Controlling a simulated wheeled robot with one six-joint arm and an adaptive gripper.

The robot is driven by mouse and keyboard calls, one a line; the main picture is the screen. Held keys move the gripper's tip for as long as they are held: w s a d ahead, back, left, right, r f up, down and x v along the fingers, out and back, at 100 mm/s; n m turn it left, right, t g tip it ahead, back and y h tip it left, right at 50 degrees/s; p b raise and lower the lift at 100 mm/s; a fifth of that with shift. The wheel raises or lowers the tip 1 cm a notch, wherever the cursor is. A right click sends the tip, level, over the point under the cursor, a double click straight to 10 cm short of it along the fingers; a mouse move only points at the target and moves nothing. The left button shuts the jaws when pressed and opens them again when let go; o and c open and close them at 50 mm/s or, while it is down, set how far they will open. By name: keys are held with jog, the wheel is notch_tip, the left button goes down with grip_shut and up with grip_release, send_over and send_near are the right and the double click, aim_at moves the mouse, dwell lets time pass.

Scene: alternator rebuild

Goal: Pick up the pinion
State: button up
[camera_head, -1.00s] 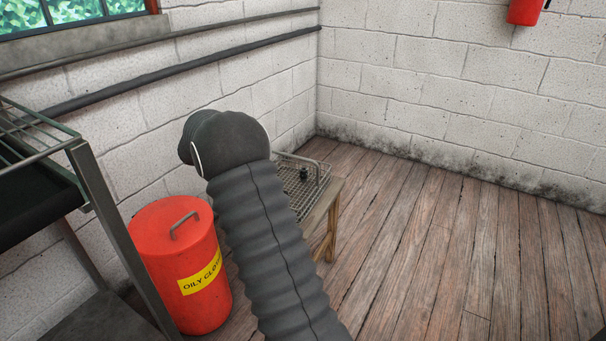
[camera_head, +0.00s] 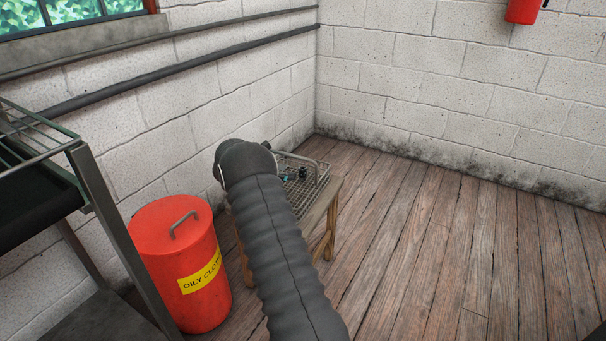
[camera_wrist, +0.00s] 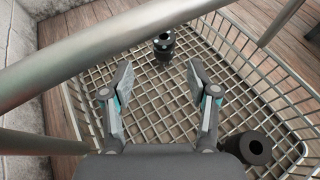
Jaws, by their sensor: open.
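A small dark stepped part, which looks like the pinion (camera_wrist: 163,46), stands on the mesh floor of a wire basket (camera_wrist: 225,85). My gripper (camera_wrist: 159,76) is open and empty above the mesh, and the pinion is beyond its fingertips, roughly in line with the gap between them. A dark hollow cylinder (camera_wrist: 250,148) lies in the basket at lower right. In the head view, the basket (camera_head: 318,185) sits on a wooden stand, and a dark part (camera_head: 303,173) shows in it; I cannot tell which one. My arm hides most of the gripper there.
A thick metal bar (camera_wrist: 120,45) crosses the wrist view close to the camera. The wooden stand (camera_head: 331,230) is near the white block wall. A red oily-cloth bin (camera_head: 180,262) stands to its left, with a metal rack (camera_head: 110,220) further left.

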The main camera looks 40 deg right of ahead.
aim_at(303, 174)
jog(key=shift+s+p+x, duration=0.1)
jog(key=shift+p+x, duration=0.05)
jog(key=shift+x, duration=1.25)
jog(key=shift+s+p+x, duration=0.15)
jog(key=shift+x, duration=1.25)
jog(key=shift+r, duration=0.2)
grip_shut()
